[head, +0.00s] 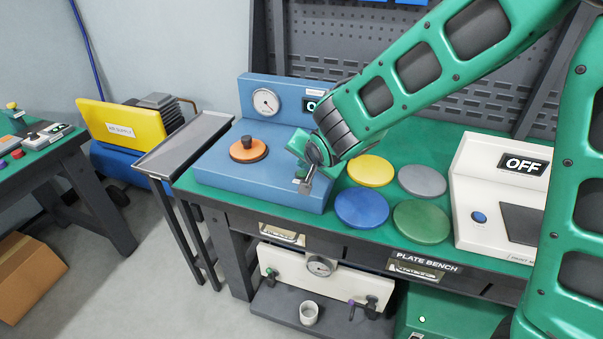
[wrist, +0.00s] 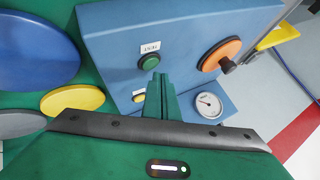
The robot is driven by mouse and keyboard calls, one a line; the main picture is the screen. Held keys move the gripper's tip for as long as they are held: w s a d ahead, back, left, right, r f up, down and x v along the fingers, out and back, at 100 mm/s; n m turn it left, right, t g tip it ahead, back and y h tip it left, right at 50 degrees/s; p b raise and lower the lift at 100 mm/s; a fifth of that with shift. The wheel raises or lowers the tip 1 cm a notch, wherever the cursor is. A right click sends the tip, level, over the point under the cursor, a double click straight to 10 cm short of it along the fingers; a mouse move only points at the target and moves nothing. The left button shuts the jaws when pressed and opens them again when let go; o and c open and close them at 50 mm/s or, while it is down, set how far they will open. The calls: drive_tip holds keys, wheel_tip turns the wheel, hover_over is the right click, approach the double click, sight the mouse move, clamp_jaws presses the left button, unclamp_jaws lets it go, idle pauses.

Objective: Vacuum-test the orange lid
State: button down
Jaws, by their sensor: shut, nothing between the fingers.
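The orange lid (head: 249,150) with a dark knob sits on top of the blue test station (head: 262,188), left of its middle. The lid also shows at the right in the wrist view (wrist: 220,54). A white round gauge (head: 265,102) is on the station's upright back panel. A green button (wrist: 150,62) with a small label beside it is on the station. My gripper (head: 304,187) is shut and empty over the station's right part. In the wrist view its fingertips (wrist: 159,80) appear close to the button; I cannot tell whether they touch it.
Yellow (head: 371,170), grey (head: 422,181), blue (head: 361,208) and green (head: 421,221) discs lie on the green bench right of the station. A white device (head: 495,195) reading OFF stands at the right. A narrow grey shelf (head: 184,145) adjoins the left.

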sight(304, 176)
drive_tip(key=shift+f, duration=0.75)
idle(0.8)
drive_tip(key=shift+r, duration=0.1)
drive_tip(key=shift+s+r, duration=0.1)
drive_tip(key=shift+r, duration=0.6)
drive_tip(key=shift+r, duration=2.5)
